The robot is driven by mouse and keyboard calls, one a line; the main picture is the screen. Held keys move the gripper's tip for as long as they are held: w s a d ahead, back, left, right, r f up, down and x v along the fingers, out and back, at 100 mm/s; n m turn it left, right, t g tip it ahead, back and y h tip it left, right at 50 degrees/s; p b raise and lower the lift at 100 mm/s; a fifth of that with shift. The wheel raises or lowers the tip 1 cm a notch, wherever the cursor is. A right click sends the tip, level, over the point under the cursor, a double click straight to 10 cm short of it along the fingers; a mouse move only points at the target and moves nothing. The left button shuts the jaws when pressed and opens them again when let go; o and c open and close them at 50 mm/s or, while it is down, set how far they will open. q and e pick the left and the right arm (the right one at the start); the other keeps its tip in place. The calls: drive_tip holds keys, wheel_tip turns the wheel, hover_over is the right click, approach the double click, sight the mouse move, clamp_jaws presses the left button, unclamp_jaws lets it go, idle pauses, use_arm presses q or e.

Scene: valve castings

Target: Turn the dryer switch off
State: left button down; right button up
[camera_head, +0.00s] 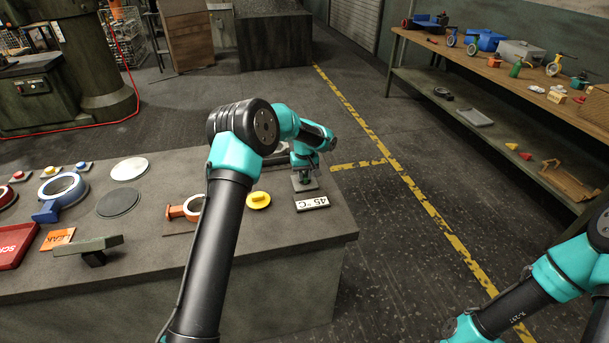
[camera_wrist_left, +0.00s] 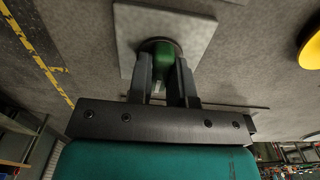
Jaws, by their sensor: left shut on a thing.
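In the left wrist view a green knob (camera_wrist_left: 163,53) with a dark round collar stands on a square grey plate (camera_wrist_left: 128,33). I take it for the dryer switch. My left gripper (camera_wrist_left: 163,80) has its two dark fingers on either side of the knob and is shut on it. In the head view my left gripper (camera_head: 304,177) points down over the plate (camera_head: 306,187) near the bench's right end. The knob is hidden there by the gripper. My right arm shows at the lower right, but its gripper is out of view.
A "45 °C" sign (camera_head: 312,203) lies just in front of the plate. A yellow round part (camera_head: 258,200) and an orange-and-white ring valve (camera_head: 190,208) are to the left. The bench (camera_head: 290,250) ends at the right, above open floor. A shelf (camera_head: 480,65) stands beyond.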

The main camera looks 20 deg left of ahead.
sight(305, 175)
idle(0.3)
use_arm(q)
drive_tip(key=c, duration=1)
unclamp_jaws()
drive_tip(key=shift+c, duration=0.2)
wheel_tip(305, 175, up, 17)
drive_tip(key=shift+r, duration=0.2)
drive_tip(key=shift+d, duration=0.1)
